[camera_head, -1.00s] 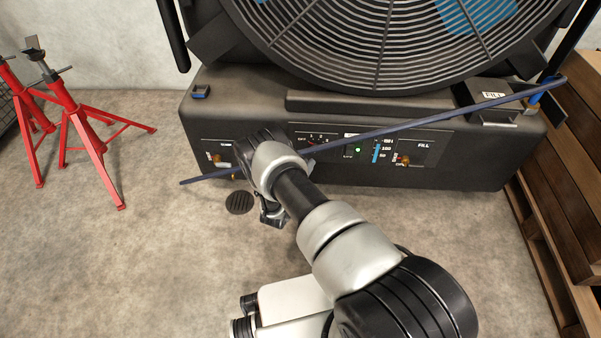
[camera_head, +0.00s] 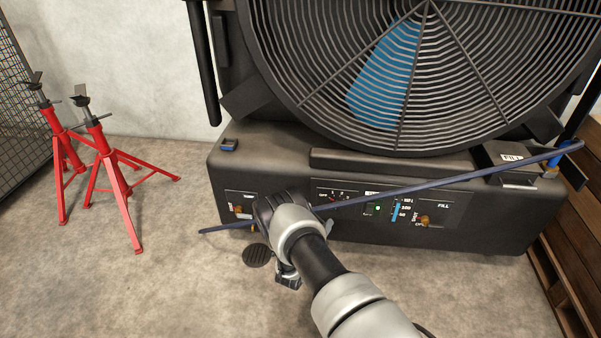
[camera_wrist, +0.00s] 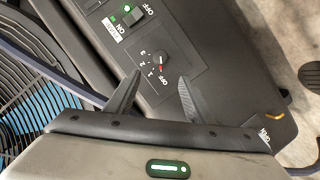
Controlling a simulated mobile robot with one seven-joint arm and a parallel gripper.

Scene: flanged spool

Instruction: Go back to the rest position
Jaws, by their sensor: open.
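My gripper (camera_wrist: 160,76) is open in the wrist view, with its two dark fingers apart and nothing between them. Just beyond the fingertips is a rotary dial (camera_wrist: 160,65) with a red mark, on a dark plate printed OFF and numbers. Whether the fingers touch the plate is hard to tell. In the head view my arm reaches to the front of the big fan's black base (camera_head: 480,222), and my wrist covers the left-middle of its control panel. My fingers are hidden there.
A green light (camera_head: 378,208) is lit on the panel. Two red stands (camera_head: 118,190) are at left, wooden pallets (camera_head: 570,255) at right. The floor at lower left is clear, with a drain (camera_head: 257,255).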

